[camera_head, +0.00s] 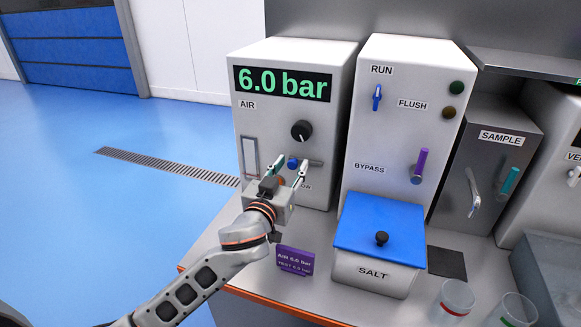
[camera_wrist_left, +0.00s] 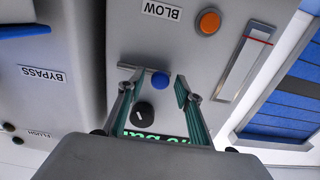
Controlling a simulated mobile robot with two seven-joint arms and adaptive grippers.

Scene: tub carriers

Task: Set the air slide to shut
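The air slide is a blue knob (camera_head: 292,162) in a short horizontal slot on the front of the AIR cabinet (camera_head: 285,125). In the head view the knob is at the left part of the slot, and the slot runs on to the right. My left gripper (camera_head: 292,165) is in front of it, fingers open, one on each side of the knob. In the upside-down left wrist view the knob (camera_wrist_left: 160,81) shows between the spread fingers (camera_wrist_left: 154,83); contact cannot be told. My right gripper is not in view.
Above the slide are a black dial (camera_head: 301,130) and a 6.0 bar display (camera_head: 282,84). An orange button (camera_wrist_left: 208,21) labelled BLOW is close by. A purple sign (camera_head: 295,261) and a blue-lidded SALT tub (camera_head: 375,270) stand on the bench. Glasses (camera_head: 455,300) stand at front right.

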